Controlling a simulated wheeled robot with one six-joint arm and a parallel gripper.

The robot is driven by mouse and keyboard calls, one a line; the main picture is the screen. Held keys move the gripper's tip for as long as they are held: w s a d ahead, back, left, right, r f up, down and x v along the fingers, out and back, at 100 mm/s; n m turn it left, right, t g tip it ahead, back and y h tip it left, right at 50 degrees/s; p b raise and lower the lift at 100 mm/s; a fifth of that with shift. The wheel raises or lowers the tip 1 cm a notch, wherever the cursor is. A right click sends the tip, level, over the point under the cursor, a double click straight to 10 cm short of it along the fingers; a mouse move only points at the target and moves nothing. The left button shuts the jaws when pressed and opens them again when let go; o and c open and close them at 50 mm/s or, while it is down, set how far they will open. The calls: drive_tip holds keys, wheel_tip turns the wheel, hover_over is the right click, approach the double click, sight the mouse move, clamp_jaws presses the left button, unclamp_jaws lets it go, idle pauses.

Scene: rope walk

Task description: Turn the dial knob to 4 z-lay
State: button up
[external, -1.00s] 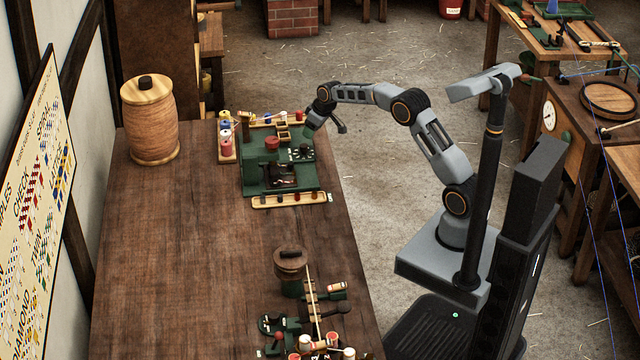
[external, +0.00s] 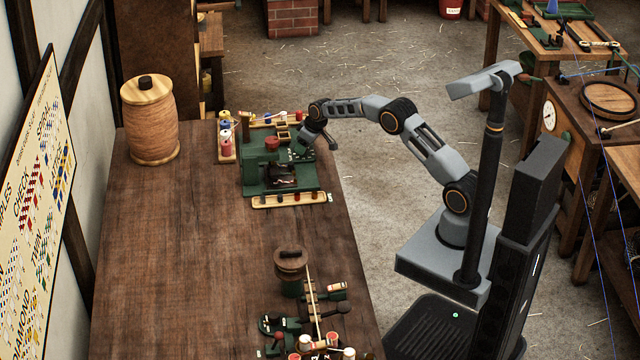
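The green machine (external: 255,172) stands near the far end of the wooden table, with a red knob (external: 272,143) on its top and a dark control panel on its right side. My gripper (external: 303,151) is at that panel, at the machine's right side. The gripper and wrist cover most of the panel, so the dial knob and its markings are hidden. The fingers are too small and too covered to tell whether they are open or shut, or whether they touch a knob.
A tray of spools (external: 226,140) stands left of the machine, and a wooden strip (external: 288,200) lies along its front. A smaller green device (external: 292,287) stands nearer. The table's middle left is clear.

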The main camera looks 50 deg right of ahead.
drive_tip(key=c, duration=0.9)
drive_tip(key=shift+m, duration=0.4)
drive_tip(key=m+h+b, duration=0.1)
drive_tip(key=m, duration=0.2)
drive_tip(key=shift+a+f, duration=0.1)
drive_tip(key=m+h+b, duration=0.2)
drive_tip(key=m, duration=0.2)
drive_tip(key=shift+m+g, duration=0.3)
drive_tip(key=m, duration=0.2)
drive_tip(key=m+g+h, duration=0.1)
drive_tip(key=m, duration=0.1)
drive_tip(key=shift+w+a+h, duration=0.1)
drive_tip(key=shift+h, duration=0.2)
drive_tip(key=shift+m+g+p, duration=0.6)
drive_tip(key=shift+m+p, duration=0.05)
drive_tip(key=shift+m, duration=0.95)
